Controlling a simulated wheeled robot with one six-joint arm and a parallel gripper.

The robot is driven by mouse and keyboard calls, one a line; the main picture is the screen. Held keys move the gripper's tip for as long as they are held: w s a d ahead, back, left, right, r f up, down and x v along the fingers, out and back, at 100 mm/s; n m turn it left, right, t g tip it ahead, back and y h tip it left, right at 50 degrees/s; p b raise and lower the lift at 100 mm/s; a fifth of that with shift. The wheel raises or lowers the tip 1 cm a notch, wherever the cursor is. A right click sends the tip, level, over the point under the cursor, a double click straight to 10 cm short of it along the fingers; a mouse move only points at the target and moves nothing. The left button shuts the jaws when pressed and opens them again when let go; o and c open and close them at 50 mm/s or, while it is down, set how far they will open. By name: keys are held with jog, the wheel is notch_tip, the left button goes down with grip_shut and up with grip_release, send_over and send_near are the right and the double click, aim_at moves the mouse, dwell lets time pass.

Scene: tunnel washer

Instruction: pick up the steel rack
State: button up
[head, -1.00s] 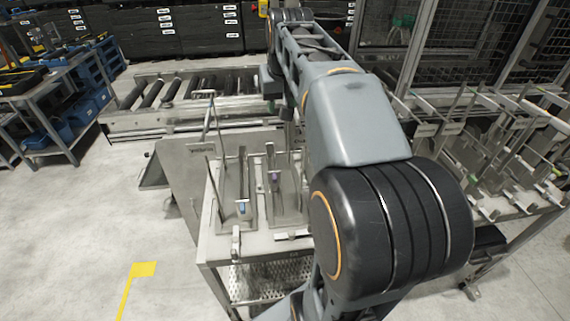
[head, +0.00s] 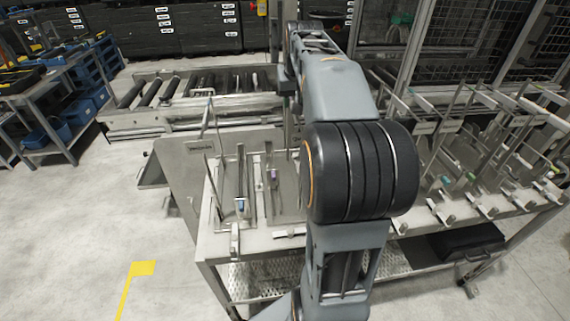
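Several upright steel racks with thin posts and flat bases stand on the steel table. One steel rack (head: 240,190) stands at the table's left end, with a blue tab at its front. Another steel rack base (head: 284,205) with a purple tab is beside it, partly hidden by my arm. More steel racks (head: 497,150) stand close together on the right, with coloured tabs. My arm crosses the middle of the view and hides part of the table. My gripper's fingers do not show, so its opening and any contact are hidden.
A roller conveyor (head: 190,85) runs behind the table (head: 262,243). A workbench (head: 45,105) with blue bins stands at the left. A mesh-fenced cage (head: 480,40) rises at the back right. The floor at the front left is open, with a yellow marking (head: 143,268).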

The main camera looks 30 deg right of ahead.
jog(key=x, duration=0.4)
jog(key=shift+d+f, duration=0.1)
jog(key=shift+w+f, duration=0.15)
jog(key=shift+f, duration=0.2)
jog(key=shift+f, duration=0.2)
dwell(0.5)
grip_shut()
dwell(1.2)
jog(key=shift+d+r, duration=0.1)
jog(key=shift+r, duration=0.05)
